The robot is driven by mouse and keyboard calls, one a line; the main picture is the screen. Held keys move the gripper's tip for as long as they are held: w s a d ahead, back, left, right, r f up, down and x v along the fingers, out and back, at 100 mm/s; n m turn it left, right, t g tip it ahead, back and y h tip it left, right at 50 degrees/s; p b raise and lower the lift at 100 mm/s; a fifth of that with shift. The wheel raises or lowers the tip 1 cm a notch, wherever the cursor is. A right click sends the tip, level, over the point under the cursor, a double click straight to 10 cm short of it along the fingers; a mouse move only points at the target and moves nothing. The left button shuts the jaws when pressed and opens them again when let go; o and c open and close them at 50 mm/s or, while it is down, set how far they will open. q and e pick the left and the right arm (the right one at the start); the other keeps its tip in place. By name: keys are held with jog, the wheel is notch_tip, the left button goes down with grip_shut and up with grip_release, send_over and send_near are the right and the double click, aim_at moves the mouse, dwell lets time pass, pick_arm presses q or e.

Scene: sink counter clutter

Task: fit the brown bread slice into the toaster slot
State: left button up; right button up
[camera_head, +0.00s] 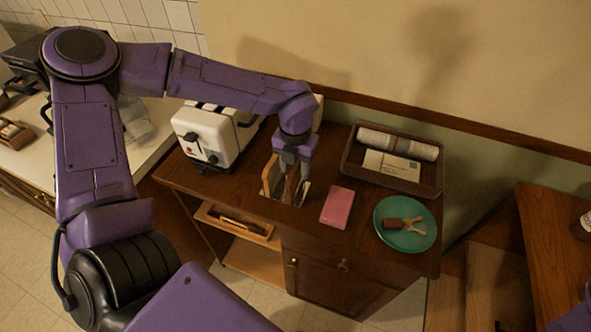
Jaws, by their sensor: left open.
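The white toaster (203,138) stands at the back left of the wooden cabinet top, with dark slots in its top. My left gripper (291,176) points down just right of the toaster, with its jaws open. A dark brown upright piece (291,188), probably the brown bread slice, is at its fingertips; I cannot tell whether they touch it. A tan upright piece (268,176) stands just left of it, and a pale piece shows to the right. The gripper hides part of this group. My right gripper is out of view.
A pink block (337,207) lies right of the gripper. A dark basket (350,164) holds a white roll and a card. A green plate (405,243) with small items is near the right edge.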

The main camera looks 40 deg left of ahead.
pick_arm(q)
grip_shut()
